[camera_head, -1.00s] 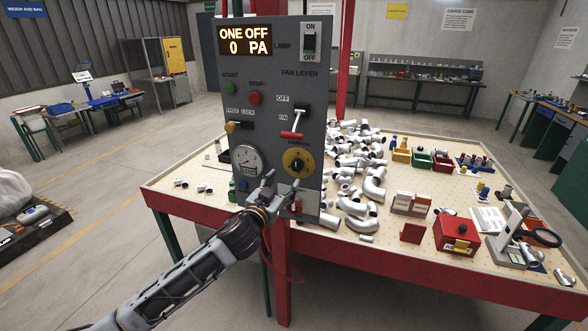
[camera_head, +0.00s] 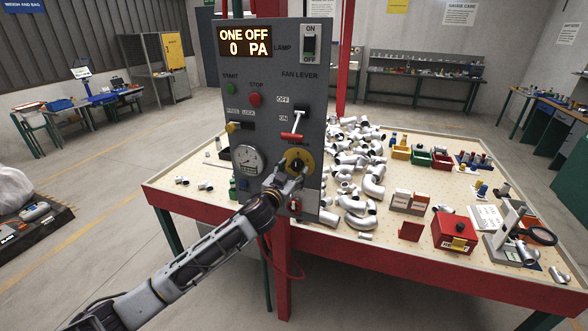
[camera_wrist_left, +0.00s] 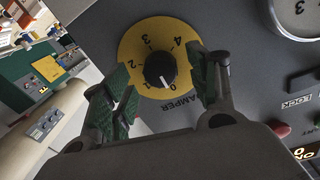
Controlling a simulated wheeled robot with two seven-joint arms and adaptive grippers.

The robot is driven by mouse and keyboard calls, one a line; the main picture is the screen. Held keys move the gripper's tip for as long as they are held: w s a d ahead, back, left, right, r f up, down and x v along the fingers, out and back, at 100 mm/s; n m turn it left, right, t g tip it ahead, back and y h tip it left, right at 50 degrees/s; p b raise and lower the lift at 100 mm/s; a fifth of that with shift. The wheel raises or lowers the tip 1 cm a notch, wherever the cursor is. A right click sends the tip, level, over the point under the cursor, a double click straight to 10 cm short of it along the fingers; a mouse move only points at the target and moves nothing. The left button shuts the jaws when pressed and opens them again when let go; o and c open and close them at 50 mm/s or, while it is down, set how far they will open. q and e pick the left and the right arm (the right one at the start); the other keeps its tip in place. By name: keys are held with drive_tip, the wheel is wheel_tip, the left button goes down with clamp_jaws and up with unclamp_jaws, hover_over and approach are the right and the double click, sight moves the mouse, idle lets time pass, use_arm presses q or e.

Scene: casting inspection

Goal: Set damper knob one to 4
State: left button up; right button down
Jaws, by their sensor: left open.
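The damper knob (camera_wrist_left: 160,70) is a black round knob on a yellow dial plate (camera_wrist_left: 130,50) numbered up to 4. Its white pointer mark faces the low-number end, by what looks like 0. In the head view the yellow dial (camera_head: 308,158) sits low on the right of the grey control panel (camera_head: 230,110). My left gripper (camera_head: 285,182) is open just in front of the dial and partly covers it. In the left wrist view its green-padded fingers (camera_wrist_left: 163,85) stand on either side of the knob, with visible gaps. My right gripper is out of view.
The panel display (camera_head: 245,41) reads ONE OFF, 0 PA. The red fan lever (camera_head: 292,136) is just above the dial, and a round gauge (camera_head: 247,160) is to its left. A table (camera_head: 400,255) behind holds white pipe fittings and bins.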

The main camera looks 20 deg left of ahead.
use_arm(q)
drive_tip(key=shift+w+d, duration=0.1)
drive_tip(key=shift+w, duration=0.65)
drive_tip(key=c, duration=1)
